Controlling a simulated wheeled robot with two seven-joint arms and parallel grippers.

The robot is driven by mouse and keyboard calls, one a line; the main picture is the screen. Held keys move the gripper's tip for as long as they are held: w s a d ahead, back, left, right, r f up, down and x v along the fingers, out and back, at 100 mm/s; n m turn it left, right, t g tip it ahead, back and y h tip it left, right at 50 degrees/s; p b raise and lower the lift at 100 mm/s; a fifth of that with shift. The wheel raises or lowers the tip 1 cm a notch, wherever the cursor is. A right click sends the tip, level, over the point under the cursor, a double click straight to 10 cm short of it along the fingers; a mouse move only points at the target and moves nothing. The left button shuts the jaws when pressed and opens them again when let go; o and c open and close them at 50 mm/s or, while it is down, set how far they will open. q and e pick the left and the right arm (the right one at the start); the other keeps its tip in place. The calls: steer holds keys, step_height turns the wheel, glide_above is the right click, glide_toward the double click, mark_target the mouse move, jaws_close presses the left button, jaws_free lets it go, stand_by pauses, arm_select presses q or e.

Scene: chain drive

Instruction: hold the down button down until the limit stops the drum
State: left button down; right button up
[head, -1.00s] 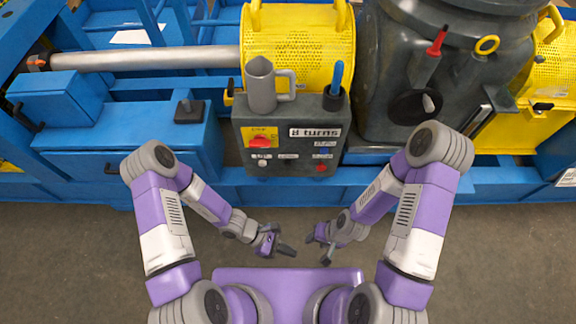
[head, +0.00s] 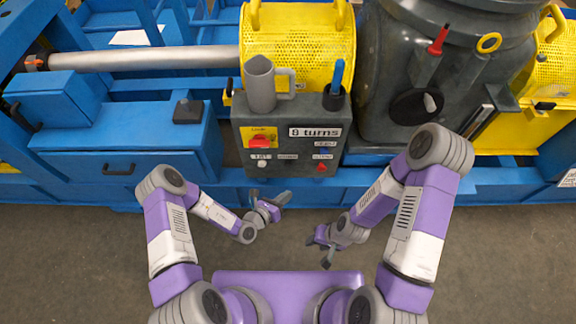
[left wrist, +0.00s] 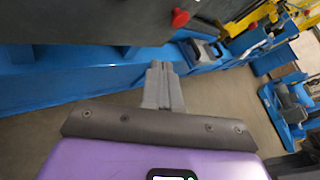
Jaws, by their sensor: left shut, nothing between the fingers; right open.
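The dark control box (head: 291,128) carries a red mushroom button (head: 259,141) on a yellow plate, a white button (head: 262,163), a blue button (head: 323,150) and a red button (head: 321,168). Its display label reads "8 turns". The small labels are too blurred to tell which is the down button. My left gripper (head: 281,198) is shut and empty, in front of and apart from the box's lower edge. Its closed fingers (left wrist: 162,85) show in the left wrist view, with a red button (left wrist: 180,17) beyond. My right gripper (head: 321,255) is open and empty, farther back.
A grey jug (head: 261,88) and a dark cup (head: 334,98) holding a blue pen stand on the box. Behind is a yellow perforated guard (head: 297,45). A blue machine frame (head: 430,181) runs across; the floor before it is clear.

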mark_target(288, 164)
arm_select(q)
steer(key=w+b, duration=0.4)
steer(key=w, duration=0.4)
steer(key=shift+w+b, duration=0.35)
steer(key=shift+b, duration=0.05)
stand_by(2.0)
steer(key=shift+w, duration=0.4)
steer(key=shift+w, duration=0.55)
stand_by(3.8)
